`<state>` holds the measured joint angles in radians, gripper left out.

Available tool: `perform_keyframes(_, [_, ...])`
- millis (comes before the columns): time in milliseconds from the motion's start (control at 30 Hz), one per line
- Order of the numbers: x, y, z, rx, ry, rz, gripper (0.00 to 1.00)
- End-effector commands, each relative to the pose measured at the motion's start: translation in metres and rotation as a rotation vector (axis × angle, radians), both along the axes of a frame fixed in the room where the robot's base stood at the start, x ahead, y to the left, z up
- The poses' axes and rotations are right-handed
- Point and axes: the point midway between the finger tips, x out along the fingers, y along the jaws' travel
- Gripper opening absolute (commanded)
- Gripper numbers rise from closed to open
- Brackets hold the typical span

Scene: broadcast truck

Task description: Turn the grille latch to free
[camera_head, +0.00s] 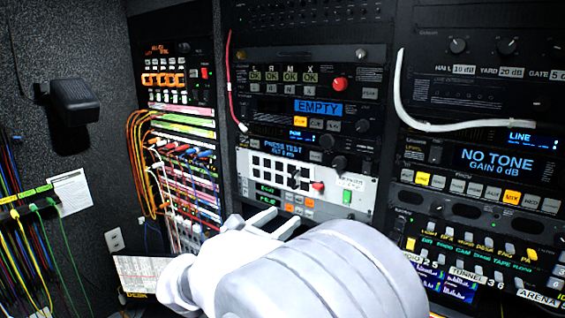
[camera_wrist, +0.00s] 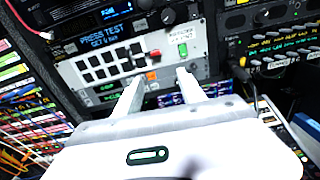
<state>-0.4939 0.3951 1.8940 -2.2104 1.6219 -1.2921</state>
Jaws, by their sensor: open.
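A white panel (camera_head: 329,211) in the middle rack carries a grille of black square openings (camera_head: 268,173). A small red tab (camera_head: 318,187) sits at the grille's right edge, and it also shows in the wrist view (camera_wrist: 151,75). A dark knob or lever (camera_head: 295,177) lies over the grille's right part. I cannot tell for certain which piece is the latch, nor its setting. My gripper (camera_head: 289,212) is open and empty, in front of and below the grille.
A green button (camera_head: 347,196) is right of the red tab. A display reading "PRESS TEST" (camera_head: 279,150) is above. Patch cables (camera_head: 140,150) hang at the left rack, and a white cable (camera_head: 402,95) loops at the right rack. A printed sheet (camera_head: 135,270) is at lower left.

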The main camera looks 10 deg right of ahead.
Motion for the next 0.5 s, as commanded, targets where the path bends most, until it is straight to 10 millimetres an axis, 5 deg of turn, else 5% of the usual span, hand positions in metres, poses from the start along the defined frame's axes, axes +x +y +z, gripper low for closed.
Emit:
perform_keyframes(167, [0.02, -0.006, 0.004, -0.047, 0.006, 0.022, 0.47])
perform_keyframes(500, [0.09, -0.079, 0.005, -0.042, 0.006, 0.02, 0.47])
